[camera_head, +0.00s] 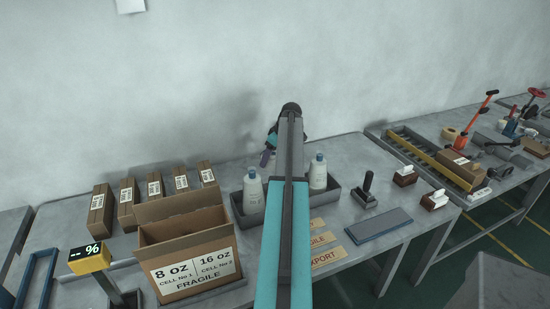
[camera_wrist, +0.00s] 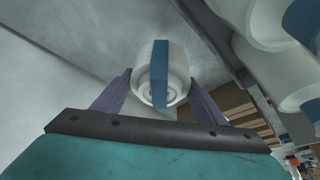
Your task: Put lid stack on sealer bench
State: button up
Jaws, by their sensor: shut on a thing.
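In the wrist view, my gripper (camera_wrist: 158,80) has its two purple fingers on either side of a white round piece with a blue band across it, which looks like the lid stack (camera_wrist: 143,74). The fingers are shut on it. In the head view, my arm hides most of the gripper; only a purple finger (camera_head: 265,158) shows, above the back of the middle bench (camera_head: 345,149). The held stack is hidden there. No bench carries a readable sealer name, so I cannot tell which is the sealer bench.
White bottles (camera_head: 253,192) with blue caps stand in a grey tray (camera_head: 329,193) beneath my arm. An open carton (camera_head: 186,262) and several small boxes (camera_head: 101,211) are left. A blue-grey pad (camera_head: 378,224) and black-handled stamp (camera_head: 366,190) are right. A right bench holds tools and a roller strip (camera_head: 411,151).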

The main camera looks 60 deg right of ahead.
jog(key=w+a+r, duration=0.3)
jog(key=w+a, duration=0.4)
jog(key=a, duration=0.5)
jog(key=w+a+r+p, duration=0.1)
jog(key=w+a+r, duration=0.2)
jog(key=w+a, duration=0.55)
jog(key=w+a+r, duration=0.3)
jog(key=w+a, duration=0.2)
jog(key=a, duration=1)
jog(key=a+r, duration=0.3)
jog(key=a, duration=1.4)
jog(key=a+r, duration=0.4)
jog(key=a, duration=1.4)
jog(key=shift+s+a+r+p, duration=0.2)
jog(key=shift+s+a+p, duration=0.1)
jog(key=shift+s+p, duration=0.15)
